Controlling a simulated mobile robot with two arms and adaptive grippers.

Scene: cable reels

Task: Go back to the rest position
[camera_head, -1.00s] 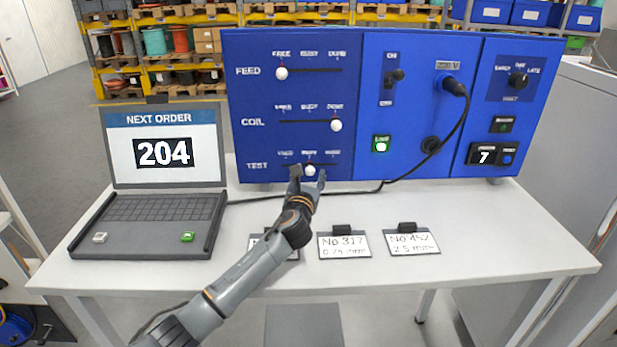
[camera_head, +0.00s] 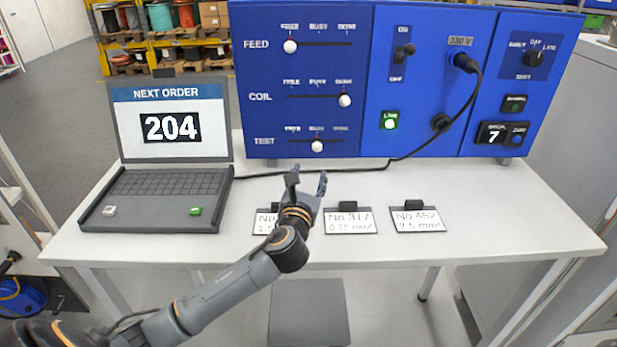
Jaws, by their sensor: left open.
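My left gripper (camera_head: 308,184) is open and empty. It hangs above the white table (camera_head: 480,190), in front of the blue control panel (camera_head: 420,75) and apart from it. My left arm comes in from the lower left and partly hides the leftmost label card (camera_head: 266,223). On the panel, the FEED slider knob (camera_head: 290,46) is at the left, the COIL knob (camera_head: 345,100) at the right, and the TEST knob (camera_head: 317,146) near the middle. My right gripper is not in view.
A laptop (camera_head: 165,130) showing order 204 stands at the table's left. Label cards No 317 (camera_head: 350,222) and No 457 (camera_head: 416,219) lie near the front edge. A black cable (camera_head: 480,100) runs from the panel's socket. The table's right part is clear.

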